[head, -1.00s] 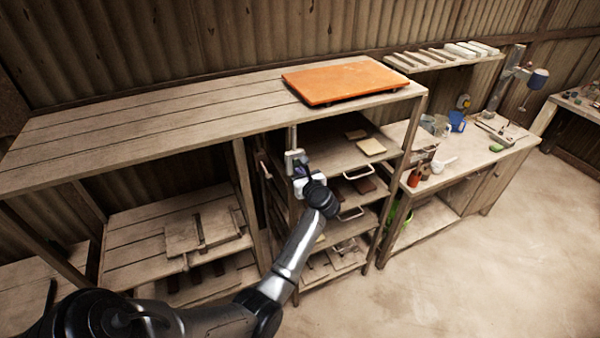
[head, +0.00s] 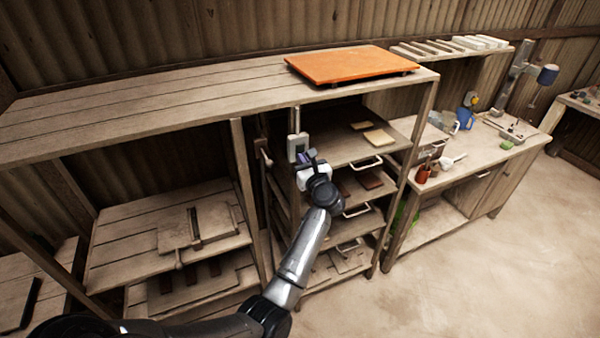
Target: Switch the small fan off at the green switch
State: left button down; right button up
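A small pale grey box (head: 297,147) is fixed to the upright post at the front left of the drawer rack, under the wooden top. My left gripper (head: 307,158) is just below and to the right of this box, close to it. Its fingers are small here, and I cannot tell whether they touch the box or are open. No green switch shows clearly; it may be on the box or hidden by the gripper. I cannot clearly make out the small fan. My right gripper is out of view.
An orange board (head: 350,65) lies on the wooden top (head: 150,105). The rack's shelves hold tiles (head: 379,137), and white handles stick out at the front. A workbench (head: 490,150) with a blue mug (head: 464,118) and red pot (head: 423,173) stands right. The floor (head: 480,260) is clear.

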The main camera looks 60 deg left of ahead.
pick_arm(q)
jog(key=shift+s+a+f, duration=0.15)
jog(key=shift+a+f, duration=0.15)
jog(key=shift+a, duration=0.05)
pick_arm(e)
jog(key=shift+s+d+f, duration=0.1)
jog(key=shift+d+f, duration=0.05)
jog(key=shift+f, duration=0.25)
pick_arm(q)
jog(key=shift+d, duration=0.1)
jog(key=f+b+v, duration=0.1)
jog(key=b+v, duration=0.1)
jog(key=v, duration=1.2)
jog(key=shift+w+d+b, duration=0.2)
jog(key=shift+w+b, duration=0.1)
jog(key=shift+b, duration=0.1)
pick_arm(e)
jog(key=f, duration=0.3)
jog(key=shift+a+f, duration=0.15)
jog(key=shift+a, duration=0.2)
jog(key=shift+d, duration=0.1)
